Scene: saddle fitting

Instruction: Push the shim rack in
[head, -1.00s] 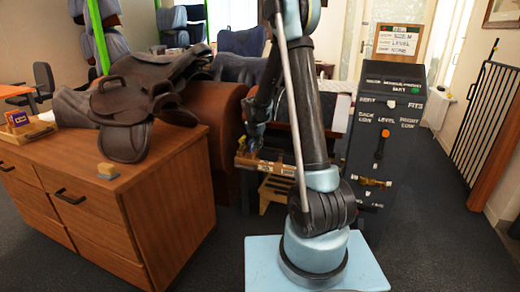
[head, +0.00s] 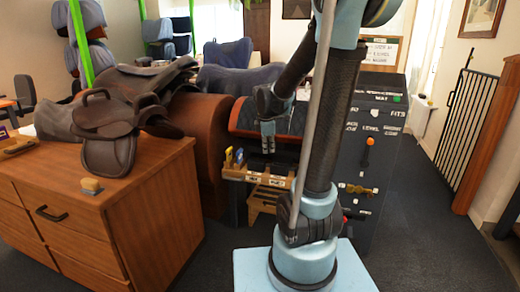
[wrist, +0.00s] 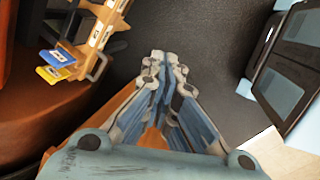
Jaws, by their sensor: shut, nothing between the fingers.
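The shim rack (head: 257,178) is a pale wooden tray with small labels on its front, low in front of the brown saddle stand. It also shows at the upper left in the wrist view (wrist: 97,40), with a metal handle on its side. A blue shim (head: 239,155) and a yellow shim (head: 228,158) stick out at its left end; both show in the wrist view too. My gripper (head: 268,148) points down just above or behind the rack; the exact depth is unclear. In the wrist view its fingers (wrist: 164,65) are together and empty, apart from the rack.
A wooden cabinet (head: 120,215) with a saddle on top stands at the left. A dark panel (head: 375,150) with a lever and brass fitting stands right of my arm. A small wooden step (head: 262,203) sits under the rack. Carpet is clear at the right.

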